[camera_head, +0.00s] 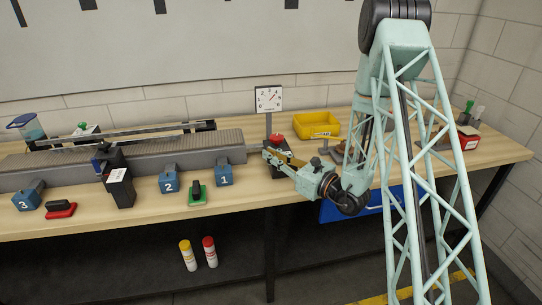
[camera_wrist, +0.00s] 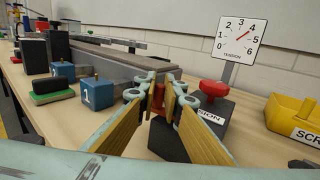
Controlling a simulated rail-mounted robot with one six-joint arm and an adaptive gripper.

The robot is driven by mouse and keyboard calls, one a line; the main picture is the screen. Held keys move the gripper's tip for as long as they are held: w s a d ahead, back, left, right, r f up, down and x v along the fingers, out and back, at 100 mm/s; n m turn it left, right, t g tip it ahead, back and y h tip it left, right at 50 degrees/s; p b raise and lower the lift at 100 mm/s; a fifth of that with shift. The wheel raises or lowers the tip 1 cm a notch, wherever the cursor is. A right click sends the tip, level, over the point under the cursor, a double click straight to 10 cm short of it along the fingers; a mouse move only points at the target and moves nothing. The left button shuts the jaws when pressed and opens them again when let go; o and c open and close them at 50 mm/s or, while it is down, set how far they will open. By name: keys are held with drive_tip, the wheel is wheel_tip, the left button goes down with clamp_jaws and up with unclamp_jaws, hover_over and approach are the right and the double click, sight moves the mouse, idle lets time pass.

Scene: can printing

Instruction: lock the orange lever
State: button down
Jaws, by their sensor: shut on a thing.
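The orange lever (camera_wrist: 158,96) shows only as a small orange-red piece between my fingertips in the wrist view; the rest of it is hidden by the fingers. My gripper (camera_wrist: 160,88) is shut on it, its two tan-padded fingers converging there. The lever is at the dark tension box (camera_wrist: 164,140), which has a red knob (camera_wrist: 213,88) on top, just right of my fingertips. In the head view my gripper (camera_head: 271,153) reaches in from the right, beside the box, and the lever cannot be made out there.
The tension dial (camera_head: 268,99) stands behind the box. The conveyor (camera_head: 130,160) runs to the left, with blue numbered block 1 (camera_head: 223,174) in front. A yellow scrap bin (camera_head: 317,125) is at the right. Bare bench (camera_head: 245,195) lies in front.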

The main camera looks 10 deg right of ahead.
drive_tip(key=shift+w+a+m+t+h+b, duration=0.1)
drive_tip(key=shift+w+m+t+h+b, duration=0.1)
drive_tip(key=shift+m+t+h+b, duration=0.4)
drive_tip(key=shift+w+m+h, duration=0.2)
drive_tip(key=shift+m+h, duration=0.1)
drive_tip(key=shift+h, duration=0.3)
drive_tip(key=c, duration=2.8)
unclamp_jaws()
drive_tip(key=shift+v, duration=3.8)
